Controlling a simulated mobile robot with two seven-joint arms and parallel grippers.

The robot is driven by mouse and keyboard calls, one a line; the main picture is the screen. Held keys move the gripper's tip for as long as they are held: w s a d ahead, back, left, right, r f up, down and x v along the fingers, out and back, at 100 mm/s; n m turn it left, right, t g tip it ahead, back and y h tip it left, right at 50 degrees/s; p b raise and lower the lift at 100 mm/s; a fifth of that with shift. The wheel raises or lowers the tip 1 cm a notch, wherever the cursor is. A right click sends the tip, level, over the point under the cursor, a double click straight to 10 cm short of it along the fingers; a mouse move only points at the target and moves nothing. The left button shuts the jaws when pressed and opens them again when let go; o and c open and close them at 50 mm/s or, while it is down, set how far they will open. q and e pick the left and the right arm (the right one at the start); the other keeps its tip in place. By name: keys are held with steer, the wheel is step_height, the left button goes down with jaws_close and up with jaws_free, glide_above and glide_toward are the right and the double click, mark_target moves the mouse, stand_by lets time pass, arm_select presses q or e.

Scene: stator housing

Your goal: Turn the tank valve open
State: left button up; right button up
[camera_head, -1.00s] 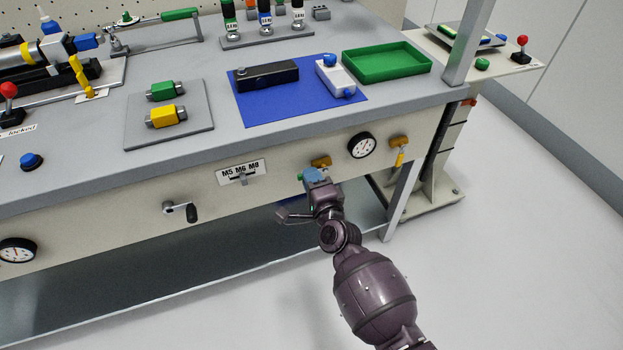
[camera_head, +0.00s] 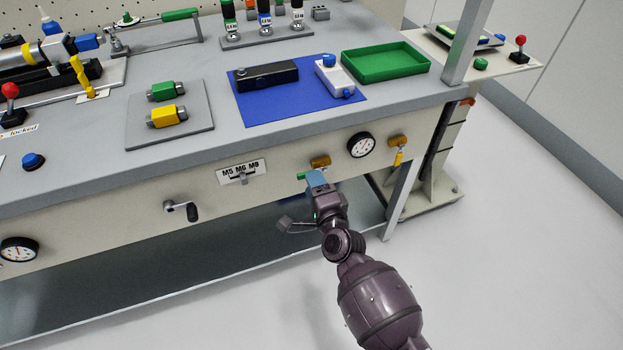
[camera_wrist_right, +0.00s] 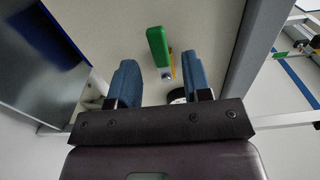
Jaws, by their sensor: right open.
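A valve with a brass-yellow body (camera_head: 320,162) and a green lever (camera_head: 302,176) is on the bench's front panel. My right gripper (camera_head: 317,181) is just in front of it and partly hides the lever. In the right wrist view, the green lever (camera_wrist_right: 158,46) stands out ahead of my open blue fingers (camera_wrist_right: 160,75), in line with the gap between them. The fingers look empty, and I see no contact with the lever. The lever's pivot is partly hidden. My left gripper is not in view.
A round gauge (camera_head: 361,145) and a second valve with a yellow lever (camera_head: 398,150) are to the right on the panel. A black crank (camera_head: 182,210) and an M5 M6 M8 selector (camera_head: 241,172) are to the left. The floor in front is clear.

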steer(key=p+v, duration=0.1)
steer(key=v, duration=0.7)
steer(key=shift+s, duration=0.3)
stand_by(0.4)
